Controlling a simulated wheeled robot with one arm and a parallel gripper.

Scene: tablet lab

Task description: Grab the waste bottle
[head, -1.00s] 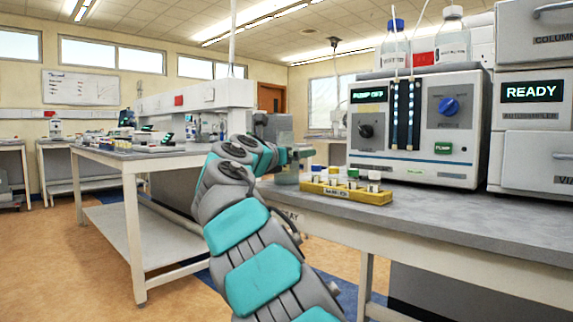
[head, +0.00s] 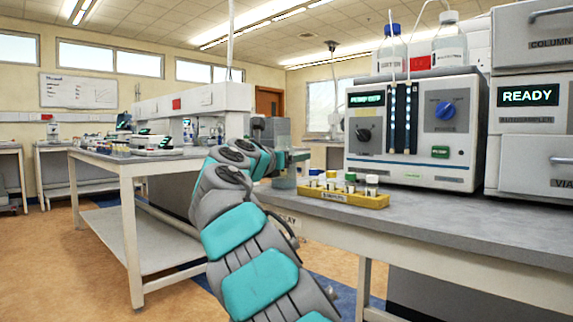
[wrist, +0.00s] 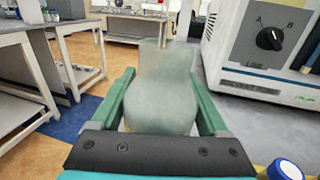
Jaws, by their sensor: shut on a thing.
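The waste bottle (wrist: 160,95) is a cloudy, grey-green translucent vessel with a rounded body and a narrower upper part. In the wrist view it stands upright between the two green fingers of my gripper (wrist: 162,76), which are shut on it, one on each side. In the head view my gripper (head: 292,156) is around the bottle (head: 283,178) at the left end of the near bench. A finger and the wrist hide part of the bottle there. I cannot tell whether its base touches the bench.
A yellow vial rack (head: 350,198) with several capped vials sits right of the bottle. Behind it stands the pump unit (head: 412,165) with two bottles on top, beside the autosampler (head: 530,155). The near bench (head: 460,220) is clear in front. Another bench (head: 110,162) stands left across the aisle.

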